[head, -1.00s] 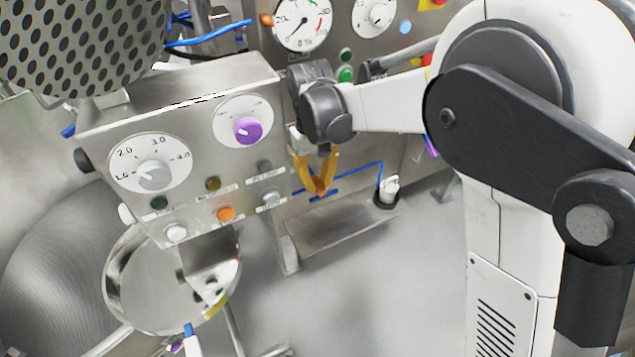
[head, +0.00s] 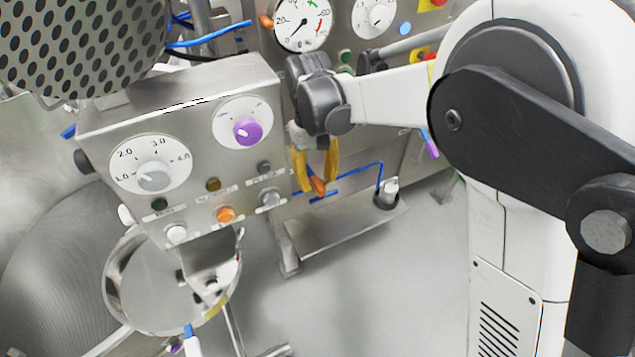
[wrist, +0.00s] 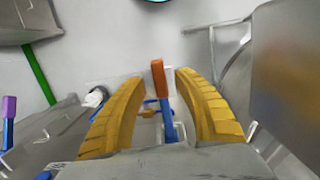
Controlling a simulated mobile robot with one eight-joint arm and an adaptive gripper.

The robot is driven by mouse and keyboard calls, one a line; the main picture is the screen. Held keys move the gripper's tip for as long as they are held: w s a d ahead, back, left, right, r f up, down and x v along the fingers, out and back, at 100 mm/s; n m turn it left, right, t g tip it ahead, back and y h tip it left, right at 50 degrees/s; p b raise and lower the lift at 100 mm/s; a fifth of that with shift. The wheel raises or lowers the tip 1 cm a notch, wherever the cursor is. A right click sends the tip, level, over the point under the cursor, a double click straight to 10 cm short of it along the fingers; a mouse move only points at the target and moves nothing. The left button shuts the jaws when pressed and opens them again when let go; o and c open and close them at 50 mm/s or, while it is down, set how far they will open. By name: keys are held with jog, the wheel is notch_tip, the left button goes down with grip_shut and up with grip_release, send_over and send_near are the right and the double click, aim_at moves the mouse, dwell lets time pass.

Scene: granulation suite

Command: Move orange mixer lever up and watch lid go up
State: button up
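The orange mixer lever (wrist: 158,78) shows in the wrist view as an orange tip on a blue stem. It stands between the two yellow fingers of my gripper (wrist: 160,95), with a visible gap on each side. In the head view the orange lever tip (head: 318,186) shows at the ends of the yellow fingers of my gripper (head: 316,180), which point down beside the control box. The fingers are apart. I cannot tell from the head view whether a finger touches the lever. The lid cannot be made out for certain.
A steel control box (head: 190,150) with dials and buttons stands just left of my gripper. A gauge panel (head: 345,30) is behind. A purple-tipped lever (wrist: 8,120) is at the wrist view's left edge. Open grey floor (head: 370,300) lies below.

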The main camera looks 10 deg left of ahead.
notch_tip(320, 180, up, 10)
jog(key=w, duration=0.1)
jog(key=shift+a+r, duration=0.25)
jog(key=shift+a, duration=0.15)
jog(key=t+y+p, duration=0.3)
jog(key=t, duration=0.2)
send_near(314, 178)
jog(key=b+x, duration=0.1)
jog(key=x, duration=0.2)
jog(key=b+x, duration=0.2)
jog(key=x, duration=0.1)
jog(key=s+d+b+x, duration=0.1)
jog(key=x, duration=0.2)
jog(key=shift+a+f, duration=0.1)
jog(key=shift+f, duration=0.4)
grip_shut()
